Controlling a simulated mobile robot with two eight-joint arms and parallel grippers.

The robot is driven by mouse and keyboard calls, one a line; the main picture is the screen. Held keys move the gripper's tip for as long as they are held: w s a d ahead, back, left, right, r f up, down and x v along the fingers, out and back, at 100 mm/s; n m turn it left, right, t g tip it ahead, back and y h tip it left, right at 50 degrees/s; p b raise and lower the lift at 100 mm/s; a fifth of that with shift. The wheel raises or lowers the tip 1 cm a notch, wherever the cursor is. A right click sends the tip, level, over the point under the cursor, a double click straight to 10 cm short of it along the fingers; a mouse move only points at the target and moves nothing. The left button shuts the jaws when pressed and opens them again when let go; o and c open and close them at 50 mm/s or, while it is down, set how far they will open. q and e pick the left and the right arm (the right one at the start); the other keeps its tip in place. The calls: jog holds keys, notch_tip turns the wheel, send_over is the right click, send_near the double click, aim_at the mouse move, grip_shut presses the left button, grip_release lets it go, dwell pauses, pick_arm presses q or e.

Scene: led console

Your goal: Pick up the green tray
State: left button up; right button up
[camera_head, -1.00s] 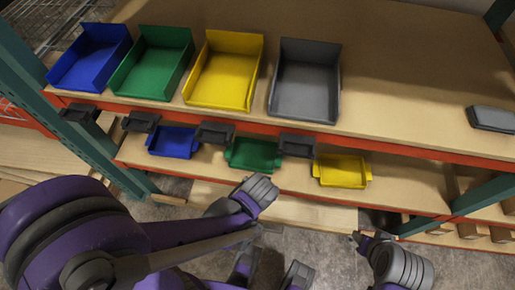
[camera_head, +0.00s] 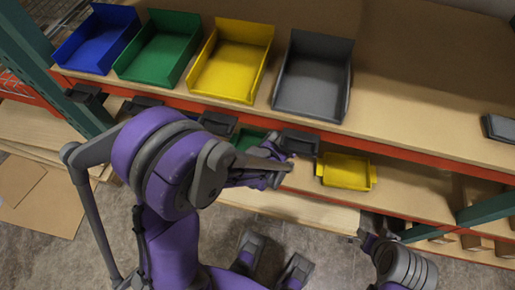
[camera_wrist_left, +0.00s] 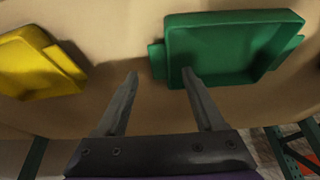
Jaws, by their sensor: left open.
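The small green tray (camera_head: 250,138) is on the lower shelf, mostly hidden behind my left arm in the head view. In the left wrist view the green tray (camera_wrist_left: 222,48) shows well, with a tab handle on its left end. My left gripper (camera_wrist_left: 160,74) is open and empty, its fingers pointing at the tray's left handle. The handle lies just beyond and roughly between the fingertips, apparently without contact. In the head view the left gripper (camera_head: 282,168) is in front of the lower shelf. Part of my right gripper (camera_head: 362,236) shows low; its jaws are unclear.
A small yellow tray (camera_head: 346,172) sits right of the green one on the lower shelf (camera_head: 410,190). Larger blue (camera_head: 97,40), green (camera_head: 158,50), yellow (camera_head: 230,65) and grey (camera_head: 312,80) bins stand on the upper shelf, whose orange edge (camera_head: 400,150) overhangs.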

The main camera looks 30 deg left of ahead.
pick_arm(q)
jog(key=b+x, duration=0.1)
jog(key=x, duration=0.3)
jog(key=shift+w+f, duration=0.15)
jog(key=shift+f, duration=0.2)
grip_shut()
